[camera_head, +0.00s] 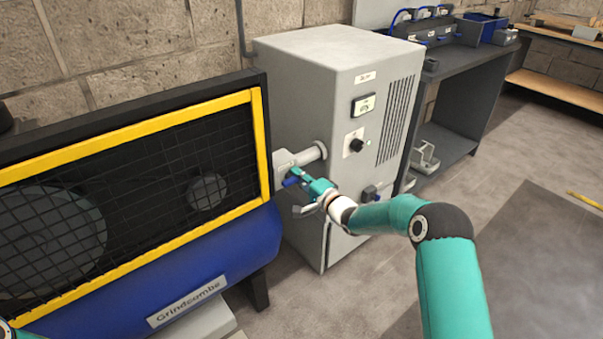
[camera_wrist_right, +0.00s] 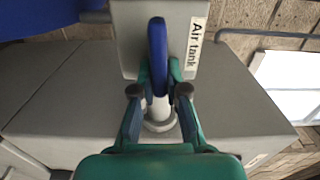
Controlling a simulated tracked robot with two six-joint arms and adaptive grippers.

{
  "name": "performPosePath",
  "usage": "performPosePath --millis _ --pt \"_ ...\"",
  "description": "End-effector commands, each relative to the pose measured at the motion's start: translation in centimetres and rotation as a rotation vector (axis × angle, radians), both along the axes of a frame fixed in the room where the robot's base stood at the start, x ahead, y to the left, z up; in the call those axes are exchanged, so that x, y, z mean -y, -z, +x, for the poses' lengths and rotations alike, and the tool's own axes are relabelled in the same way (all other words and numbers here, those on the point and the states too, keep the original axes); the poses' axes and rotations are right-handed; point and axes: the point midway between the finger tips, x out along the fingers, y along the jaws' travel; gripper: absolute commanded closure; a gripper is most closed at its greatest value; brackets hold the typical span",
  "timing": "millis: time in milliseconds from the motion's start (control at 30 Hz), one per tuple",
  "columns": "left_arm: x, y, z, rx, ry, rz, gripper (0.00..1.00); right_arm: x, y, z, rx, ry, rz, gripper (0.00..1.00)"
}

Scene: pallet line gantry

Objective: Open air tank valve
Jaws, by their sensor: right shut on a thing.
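The air tank valve is a blue lever handle (camera_wrist_right: 157,55) on a grey pipe fitting, beside a label reading "Air tank" (camera_wrist_right: 195,45) in the right wrist view. In the head view the blue handle (camera_head: 291,182) shows at the fingertips, below the grey pipe (camera_head: 302,157) between the blue tank unit and the grey cabinet. My right gripper (camera_wrist_right: 158,82) is shut on the blue handle, its fingers on either side of it; it also shows in the head view (camera_head: 304,190). My left gripper is not in view; only a teal bit of my left arm shows at the lower left corner.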

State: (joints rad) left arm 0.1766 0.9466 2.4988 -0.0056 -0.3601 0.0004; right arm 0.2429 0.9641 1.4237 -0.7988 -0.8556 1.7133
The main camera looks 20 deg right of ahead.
Motion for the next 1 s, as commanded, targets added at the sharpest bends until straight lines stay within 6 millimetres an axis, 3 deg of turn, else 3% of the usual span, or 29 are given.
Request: performPosePath --millis 33,633,667,800,1000 --pt "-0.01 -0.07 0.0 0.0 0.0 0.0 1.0 0.81 -0.12 0.13 -0.003 0.016 0.016 1.0" --pt "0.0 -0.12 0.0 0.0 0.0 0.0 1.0 0.82 0.1 0.1 -0.021 0.016 0.059 1.0" --pt "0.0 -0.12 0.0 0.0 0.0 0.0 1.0 0.82 0.1 0.1 -0.021 0.016 0.058 0.84" --pt "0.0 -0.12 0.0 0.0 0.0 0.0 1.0 0.65 0.14 0.06 -0.021 0.012 0.057 0.61" --pt "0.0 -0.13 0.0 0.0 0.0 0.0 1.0 0.39 0.17 0.03 -0.021 0.008 0.056 0.61"
